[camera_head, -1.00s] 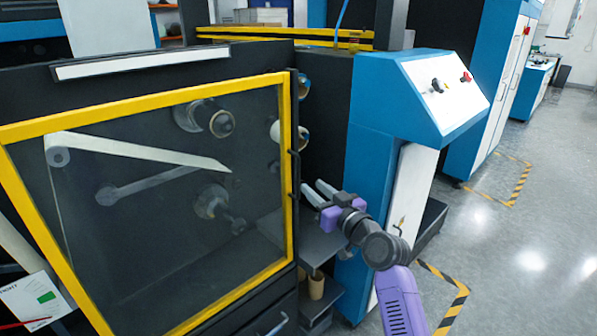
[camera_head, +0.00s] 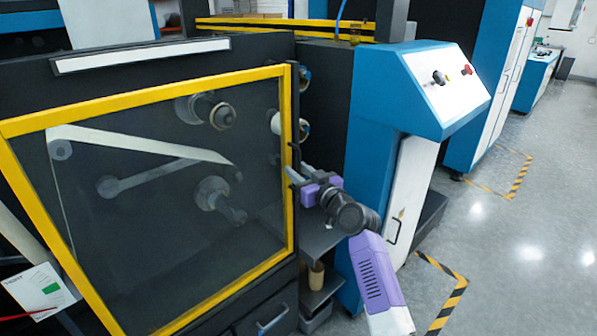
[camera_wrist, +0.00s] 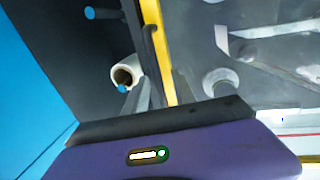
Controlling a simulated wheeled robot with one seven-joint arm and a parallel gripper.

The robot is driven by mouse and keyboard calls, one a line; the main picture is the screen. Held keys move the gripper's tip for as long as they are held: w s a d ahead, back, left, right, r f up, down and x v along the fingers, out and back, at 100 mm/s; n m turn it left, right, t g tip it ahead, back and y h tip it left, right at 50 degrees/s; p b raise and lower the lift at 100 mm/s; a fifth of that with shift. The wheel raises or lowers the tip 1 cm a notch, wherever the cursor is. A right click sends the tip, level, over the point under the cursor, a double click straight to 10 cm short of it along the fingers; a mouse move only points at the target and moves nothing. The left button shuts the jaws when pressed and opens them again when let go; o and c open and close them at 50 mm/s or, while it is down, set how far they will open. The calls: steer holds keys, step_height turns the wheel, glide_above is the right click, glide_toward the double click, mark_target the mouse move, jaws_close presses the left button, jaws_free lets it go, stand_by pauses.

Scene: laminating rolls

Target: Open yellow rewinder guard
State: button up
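The yellow rewinder guard (camera_head: 288,195) is a clear panel in a yellow frame at left in the head view, seemingly closed. Its right frame edge carries a dark bar handle (camera_head: 296,155). In the wrist view, the yellow frame edge (camera_wrist: 154,20) and the dark handle (camera_wrist: 152,50) run down toward my fingers. My gripper (camera_head: 291,176) is at the lower end of the handle, beside the frame edge. Its two grey fingers (camera_wrist: 162,92) look apart in the wrist view, one on each side of the handle's lower part. Contact is not clear.
A blue control console (camera_head: 415,85) with knobs stands to the right of my gripper. A dark shelf (camera_head: 315,240) is below my gripper. A white roll (camera_wrist: 127,72) shows beside the frame. Grey floor (camera_head: 530,240) with striped markings is free at right.

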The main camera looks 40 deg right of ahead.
jaws_close()
stand_by(1.4)
